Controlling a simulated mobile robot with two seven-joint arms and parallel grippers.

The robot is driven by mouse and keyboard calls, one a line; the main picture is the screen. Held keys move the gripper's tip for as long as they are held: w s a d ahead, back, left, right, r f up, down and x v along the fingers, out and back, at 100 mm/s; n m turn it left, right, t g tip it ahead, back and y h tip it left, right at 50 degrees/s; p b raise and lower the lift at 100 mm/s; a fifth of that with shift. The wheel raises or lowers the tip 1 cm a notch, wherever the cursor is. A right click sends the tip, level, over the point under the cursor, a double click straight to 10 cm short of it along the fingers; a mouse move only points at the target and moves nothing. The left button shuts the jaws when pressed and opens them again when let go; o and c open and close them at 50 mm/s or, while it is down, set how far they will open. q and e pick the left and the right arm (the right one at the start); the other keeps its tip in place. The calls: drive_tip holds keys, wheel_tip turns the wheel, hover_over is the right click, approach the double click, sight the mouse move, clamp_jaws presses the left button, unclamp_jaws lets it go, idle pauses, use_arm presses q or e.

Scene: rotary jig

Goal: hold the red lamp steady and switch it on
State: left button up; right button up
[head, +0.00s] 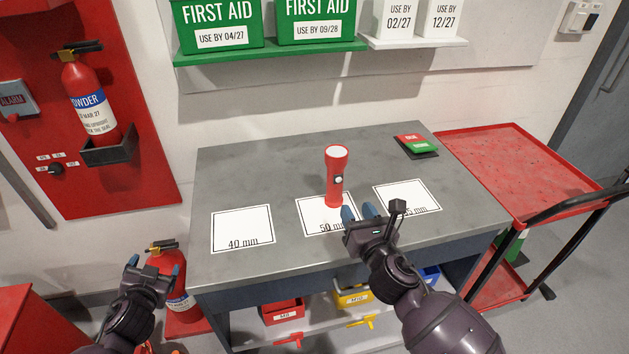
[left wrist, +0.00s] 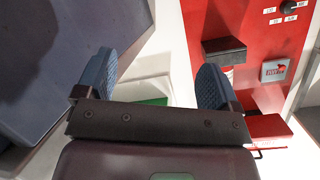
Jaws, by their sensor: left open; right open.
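The red lamp (head: 335,180) is a torch standing upright on the grey workbench, on the middle white card marked 50 mm (head: 312,213). It has a pale round switch on its body. My right gripper (head: 360,214) is open in front of the lamp and slightly to its right, with its blue fingertips close to the lamp's base; I cannot tell whether they touch it. My left gripper (head: 155,267) is open and empty, left of the bench and away from the lamp. Its two fingers also show in the left wrist view (left wrist: 155,85), with nothing between them.
The grey workbench (head: 260,165) also bears cards marked 40 mm (head: 241,228) and 55 mm (head: 405,196), and a red and green button pad (head: 416,145). A fire extinguisher (head: 180,300) stands near my left gripper. A red cart (head: 520,165) stands at the right.

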use_arm(q)
drive_tip(key=w+a+r+t, duration=0.1)
drive_tip(key=w+r+t, duration=0.2)
drive_tip(key=w+r, duration=0.85)
drive_tip(key=w+d+r+m+t+h, duration=0.1)
drive_tip(key=w+d+r+h, duration=0.1)
drive_tip(key=w+d+r, duration=0.25)
drive_tip(key=w+d+r+t+h, duration=0.1)
drive_tip(key=w+d+r, duration=0.2)
drive_tip(key=d, duration=0.3)
drive_tip(key=m+g+h, duration=0.2)
drive_tip(key=h, duration=0.6)
approach(331, 160)
drive_tip(key=x, duration=1.2)
drive_tip(key=shift+w+d, duration=0.2)
drive_tip(key=shift+w, duration=0.1)
